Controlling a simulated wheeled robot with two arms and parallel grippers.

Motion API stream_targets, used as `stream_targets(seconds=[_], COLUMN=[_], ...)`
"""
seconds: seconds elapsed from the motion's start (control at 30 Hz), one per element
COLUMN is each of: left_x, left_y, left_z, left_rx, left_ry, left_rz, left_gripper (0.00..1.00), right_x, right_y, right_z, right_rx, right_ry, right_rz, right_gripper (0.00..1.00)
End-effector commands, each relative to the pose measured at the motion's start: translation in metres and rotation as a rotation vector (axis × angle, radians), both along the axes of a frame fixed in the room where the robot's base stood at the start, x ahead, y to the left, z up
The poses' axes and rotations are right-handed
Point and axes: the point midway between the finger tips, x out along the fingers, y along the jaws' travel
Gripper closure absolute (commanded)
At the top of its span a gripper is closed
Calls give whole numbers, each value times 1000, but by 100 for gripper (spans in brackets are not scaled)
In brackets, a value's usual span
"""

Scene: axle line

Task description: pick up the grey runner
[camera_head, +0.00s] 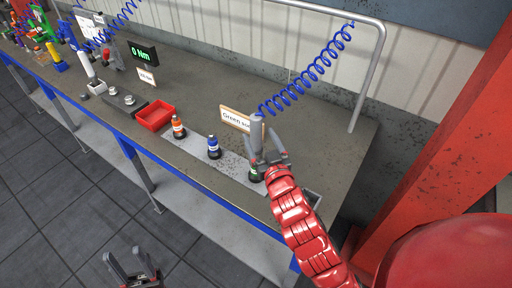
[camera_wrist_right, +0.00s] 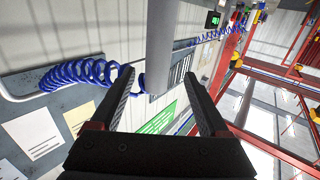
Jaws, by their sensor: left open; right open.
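The grey runner (camera_head: 256,128) hangs upright from a blue coiled hose at the right end of the bench. In the right wrist view it is a plain grey cylinder (camera_wrist_right: 163,45) between the fingers, with a gap on each side. My right gripper (camera_head: 264,150) is open around the runner's lower part; its fingers also show in the right wrist view (camera_wrist_right: 160,80). The runner's lower end is partly hidden by the gripper in the head view. My left gripper (camera_head: 133,270) is open and empty, low over the floor in front of the bench.
On a pale strip (camera_head: 232,165) stand an orange-banded piece (camera_head: 178,127), a blue-banded piece (camera_head: 213,147) and a green-marked piece partly hidden under my right gripper. A sign (camera_head: 236,119) stands behind. A red bin (camera_head: 155,115) lies left. A red post (camera_head: 440,150) rises right.

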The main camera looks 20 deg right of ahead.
Motion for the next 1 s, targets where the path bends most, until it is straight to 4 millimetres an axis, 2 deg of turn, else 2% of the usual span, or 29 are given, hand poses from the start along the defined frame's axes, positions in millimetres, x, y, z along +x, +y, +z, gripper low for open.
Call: stream_targets(seconds=[0.17, 0.3, 0.43, 0.77, 0.87, 1.0], left_x=[0, 0, 0, 0, 0, 0], left_y=[0, 0, 0, 0, 0, 0], left_z=[-5, 13, 18, 18, 18, 18], left_rx=[0, 0, 0, 0, 0, 0], left_ry=[0, 0, 0, 0, 0, 0], left_rz=[0, 0, 0, 0, 0, 0], left_gripper=[50, 50, 50, 50, 50, 50], right_x=[15, 32, 46, 53, 53, 53], right_y=[-2, -4, -4, -4, -4, -4], right_z=[0, 3, 3, -1, -1, -1], right_rx=[-2, -1, 0, 0, 0, 0], right_ry=[-2, 5, -1, -1, -1, -1], right_rz=[0, -1, 0, 0, 0, 0], right_gripper=[21, 21, 21, 21, 36, 61])
